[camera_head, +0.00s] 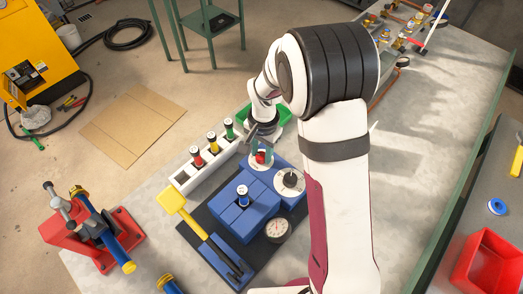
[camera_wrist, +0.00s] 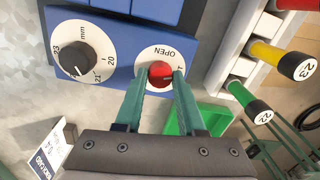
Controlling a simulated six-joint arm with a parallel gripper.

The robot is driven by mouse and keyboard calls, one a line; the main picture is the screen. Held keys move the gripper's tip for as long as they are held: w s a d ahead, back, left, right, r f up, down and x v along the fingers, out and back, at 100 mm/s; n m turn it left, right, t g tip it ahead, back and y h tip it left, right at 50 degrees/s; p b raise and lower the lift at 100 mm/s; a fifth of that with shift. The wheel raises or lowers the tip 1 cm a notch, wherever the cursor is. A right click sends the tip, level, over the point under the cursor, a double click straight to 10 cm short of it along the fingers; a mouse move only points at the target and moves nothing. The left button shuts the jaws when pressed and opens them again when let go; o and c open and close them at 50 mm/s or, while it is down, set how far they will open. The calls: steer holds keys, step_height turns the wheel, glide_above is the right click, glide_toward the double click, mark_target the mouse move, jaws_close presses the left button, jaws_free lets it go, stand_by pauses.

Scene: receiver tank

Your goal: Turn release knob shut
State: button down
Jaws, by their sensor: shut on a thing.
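The release knob (camera_wrist: 161,75) is a red round knob on a white dial marked "OPEN" (camera_wrist: 161,53). In the wrist view my gripper (camera_wrist: 162,80) has its two green fingers on either side of the knob, shut on it. In the head view the red knob (camera_head: 260,157) shows at the back of the blue block (camera_head: 225,212), with my gripper (camera_head: 262,150) reaching down onto it. The end of the lettering beside the right finger is partly hidden, so the knob's exact setting cannot be read.
A black knob on a numbered dial (camera_wrist: 73,58) sits beside the release dial. A white rack (camera_head: 180,180) holds red, yellow and green handled gauges at the left. A green bin (camera_head: 284,122) stands behind.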

mark_target(263, 157)
steer(key=shift+m, duration=1.8)
steer(key=c, duration=0.5)
jaws_free()
steer(key=shift+r, duration=0.1)
step_height(263, 157, up, 16)
steer(key=shift+s+d, duration=0.15)
steer(key=shift+s, duration=0.1)
